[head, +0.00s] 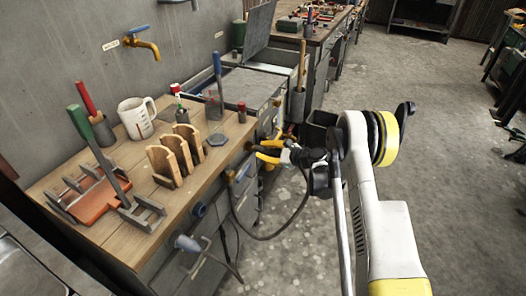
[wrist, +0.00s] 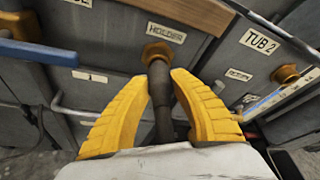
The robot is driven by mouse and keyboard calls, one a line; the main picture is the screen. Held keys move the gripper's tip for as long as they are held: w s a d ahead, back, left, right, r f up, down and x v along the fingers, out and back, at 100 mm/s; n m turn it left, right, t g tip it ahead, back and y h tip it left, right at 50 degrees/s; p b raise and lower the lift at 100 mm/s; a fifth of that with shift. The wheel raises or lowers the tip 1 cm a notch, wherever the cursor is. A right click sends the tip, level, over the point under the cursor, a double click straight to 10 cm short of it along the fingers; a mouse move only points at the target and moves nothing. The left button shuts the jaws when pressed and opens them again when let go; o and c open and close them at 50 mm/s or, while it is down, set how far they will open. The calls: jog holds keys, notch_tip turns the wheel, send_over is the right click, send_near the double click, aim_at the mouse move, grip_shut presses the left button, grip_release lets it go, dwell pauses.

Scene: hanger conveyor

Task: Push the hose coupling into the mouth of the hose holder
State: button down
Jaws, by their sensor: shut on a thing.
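My gripper (head: 264,151) is at the front of the wooden bench, at the level of its drawer fronts. In the wrist view its yellow fingers (wrist: 161,80) are shut on the hose coupling (wrist: 163,105), a dark grey cylinder. The coupling points away from me, at the brass-coloured mouth of the hose holder (wrist: 156,49), which sits under a "HOLDER" label. The coupling's far end overlaps the lower part of the mouth in that view. I cannot tell whether it is inside or just in front. In the head view the holder is hidden around my gripper.
A dark hose (head: 270,236) hangs in a loop below my gripper. Another brass fitting (wrist: 286,73) is on the right, near the "TUB 2" label. A blue handle bar (wrist: 38,52) is on the left. A wooden rack (head: 176,155) and a mug (head: 136,117) stand on the bench.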

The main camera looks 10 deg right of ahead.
jog(key=shift+w+a, duration=0.35)
jog(key=shift+a, duration=0.15)
dwell(0.4)
jog(key=c, duration=1.4)
grip_release()
jog(key=o, duration=0.6)
jog(key=v, duration=1.2)
